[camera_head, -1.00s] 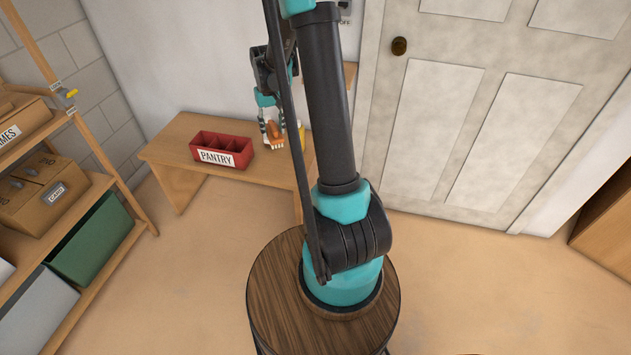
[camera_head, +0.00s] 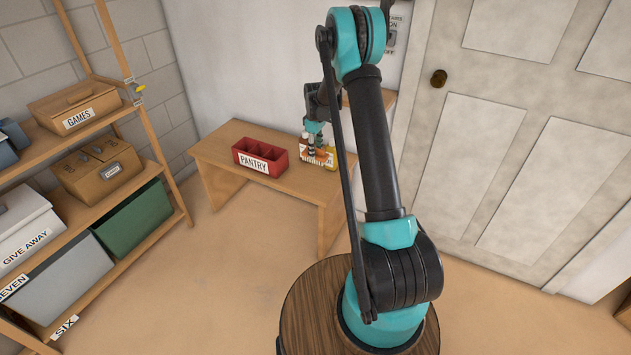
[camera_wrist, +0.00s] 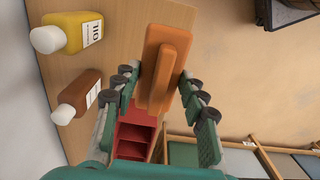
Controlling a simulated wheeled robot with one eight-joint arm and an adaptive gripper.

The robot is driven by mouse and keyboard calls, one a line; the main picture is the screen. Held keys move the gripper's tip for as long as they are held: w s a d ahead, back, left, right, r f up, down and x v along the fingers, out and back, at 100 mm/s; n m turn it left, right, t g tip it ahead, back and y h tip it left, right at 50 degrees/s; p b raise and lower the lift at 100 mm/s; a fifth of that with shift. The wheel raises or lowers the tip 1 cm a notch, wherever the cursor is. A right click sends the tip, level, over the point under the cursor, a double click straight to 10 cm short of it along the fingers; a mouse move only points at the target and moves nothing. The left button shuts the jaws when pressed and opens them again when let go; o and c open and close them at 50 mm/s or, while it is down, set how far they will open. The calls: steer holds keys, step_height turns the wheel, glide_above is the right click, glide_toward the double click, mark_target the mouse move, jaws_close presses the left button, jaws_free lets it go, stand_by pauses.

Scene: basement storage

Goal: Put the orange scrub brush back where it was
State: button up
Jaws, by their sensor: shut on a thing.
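The orange scrub brush (camera_wrist: 163,70) is between the fingers of my gripper (camera_wrist: 160,88) in the wrist view, and my gripper is shut on it. In the head view my gripper (camera_head: 317,141) points down over the right part of the wooden bench (camera_head: 221,145). The brush (camera_head: 320,154) shows there in front of bottles, with pale bristles below it. I cannot tell whether it touches the bench. The red bin labelled PANTRY (camera_head: 247,161) stands on the bench to the left of the brush. Its compartments look empty, and it also shows in the wrist view (camera_wrist: 131,133).
A yellow oil bottle (camera_wrist: 76,33) and a brown bottle (camera_wrist: 82,92) with white caps stand close beside the brush. A wooden shelf at left holds a GAMES box (camera_head: 75,106), a brown box (camera_head: 97,172) and a green bin (camera_head: 133,218). A door (camera_head: 520,140) is at right.

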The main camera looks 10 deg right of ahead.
step_height(320, 180, down, 15)
steer(key=shift+f, duration=0.1)
stand_by(0.4)
steer(key=shift+f, duration=0.1)
steer(key=o, duration=1.1)
